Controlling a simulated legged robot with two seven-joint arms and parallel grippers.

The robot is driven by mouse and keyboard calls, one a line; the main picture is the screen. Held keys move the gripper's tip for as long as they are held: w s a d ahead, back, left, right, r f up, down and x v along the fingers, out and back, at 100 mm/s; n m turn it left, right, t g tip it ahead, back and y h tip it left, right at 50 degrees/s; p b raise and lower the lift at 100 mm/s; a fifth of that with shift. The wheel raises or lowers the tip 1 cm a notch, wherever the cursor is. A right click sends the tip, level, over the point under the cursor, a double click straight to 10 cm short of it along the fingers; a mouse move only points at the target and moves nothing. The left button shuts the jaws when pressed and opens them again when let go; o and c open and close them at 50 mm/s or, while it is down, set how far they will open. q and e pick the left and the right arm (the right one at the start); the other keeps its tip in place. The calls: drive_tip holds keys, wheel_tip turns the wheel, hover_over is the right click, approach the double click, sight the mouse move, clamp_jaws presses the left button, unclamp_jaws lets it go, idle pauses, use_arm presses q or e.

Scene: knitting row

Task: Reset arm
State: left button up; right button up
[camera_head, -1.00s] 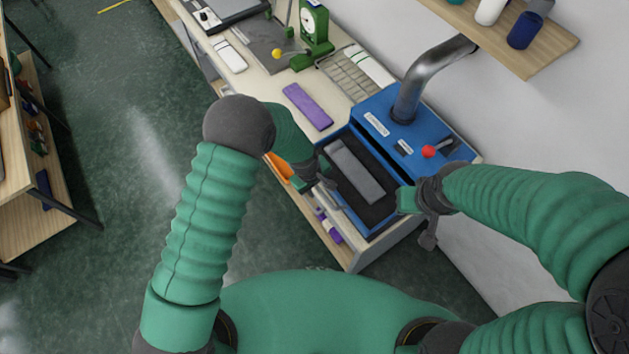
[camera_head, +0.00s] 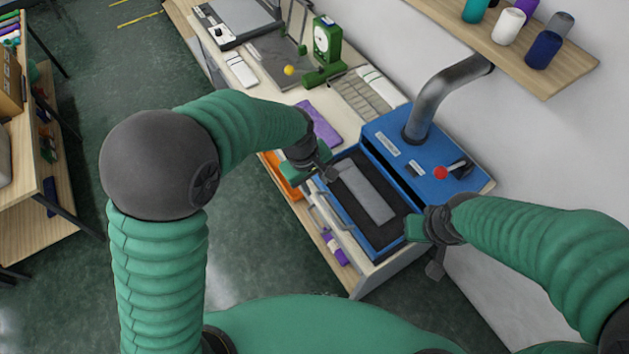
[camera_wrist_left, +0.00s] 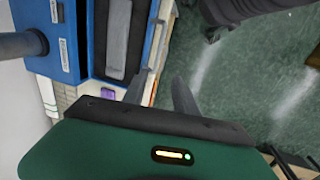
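My left arm comes in from the left in the head view, with its elbow raised. My left gripper (camera_head: 322,174) hangs above the left edge of the blue machine's tray. In the left wrist view its two fingers (camera_wrist_left: 163,95) are apart with nothing between them. My right gripper (camera_head: 418,233) is at the right front corner of the blue machine (camera_head: 418,146). Its fingers are too small and partly hidden to read. A grey bar-shaped piece (camera_head: 366,192) lies in the machine's dark tray (camera_head: 392,223); it also shows in the left wrist view (camera_wrist_left: 118,38).
A purple piece (camera_head: 318,122), a green gauge (camera_head: 325,45) and white-and-grey pieces lie on the bench behind. A wooden shelf (camera_head: 545,75) with cylinders is on the right wall. An orange bin (camera_head: 285,178) and drawers are at the bench's front. Open floor lies left.

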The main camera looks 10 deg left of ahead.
use_arm(q)
drive_tip(key=s+a+f+m+y+b, duration=0.1)
drive_tip(key=s+a+f+m+b, duration=0.2)
drive_tip(key=s+a+f+b, duration=0.1)
drive_tip(key=s+a+f+m+t+b, duration=0.1)
drive_tip(key=s+a+f+m+b, duration=0.3)
drive_tip(key=s+a, duration=0.4)
drive_tip(key=a+b, duration=0.1)
drive_tip(key=a, duration=0.2)
drive_tip(key=shift+s+m+y+b, duration=0.25)
drive_tip(key=shift+m+y+b, duration=0.05)
drive_tip(key=shift+y+b, duration=0.1)
drive_tip(key=shift+a, duration=0.15)
drive_tip(key=shift+a, duration=0.1)
